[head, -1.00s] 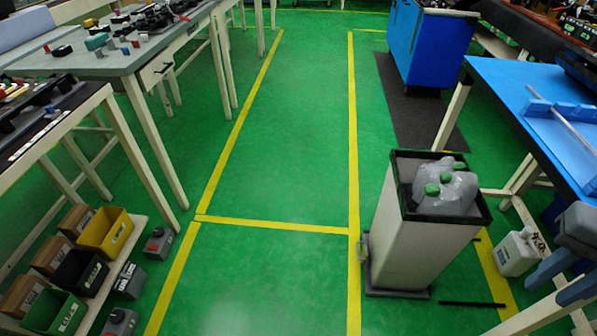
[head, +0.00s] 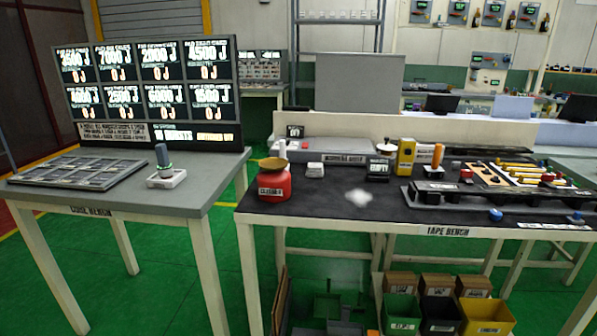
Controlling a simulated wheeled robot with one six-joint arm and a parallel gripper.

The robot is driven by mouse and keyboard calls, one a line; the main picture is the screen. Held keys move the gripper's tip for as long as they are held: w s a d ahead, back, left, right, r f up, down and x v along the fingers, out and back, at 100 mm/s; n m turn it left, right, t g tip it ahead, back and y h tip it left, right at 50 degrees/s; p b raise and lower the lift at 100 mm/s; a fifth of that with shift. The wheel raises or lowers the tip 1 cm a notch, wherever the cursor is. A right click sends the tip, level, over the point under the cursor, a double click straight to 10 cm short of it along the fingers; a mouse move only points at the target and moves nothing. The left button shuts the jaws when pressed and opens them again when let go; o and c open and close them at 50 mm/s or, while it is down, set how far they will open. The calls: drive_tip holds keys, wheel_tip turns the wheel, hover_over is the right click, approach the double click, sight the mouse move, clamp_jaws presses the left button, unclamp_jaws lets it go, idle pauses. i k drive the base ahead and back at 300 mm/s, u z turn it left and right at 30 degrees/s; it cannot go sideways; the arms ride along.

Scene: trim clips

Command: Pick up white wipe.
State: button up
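A small crumpled white wipe (head: 359,198) lies on the dark top of the tape bench (head: 300,212), near the middle of its left half. It is to the right of a red pot labelled cleaner (head: 273,184). Nothing covers the wipe in the head view. My gripper is not in view.
A yellow box (head: 405,157) and an orange-handled tool (head: 436,165) stand behind the wipe. The core bench (head: 150,200) stands left across a narrow green floor gap. Bins (head: 440,315) sit below.

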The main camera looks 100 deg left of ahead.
sight(313, 170)
drive_tip(key=u, duration=3.35)
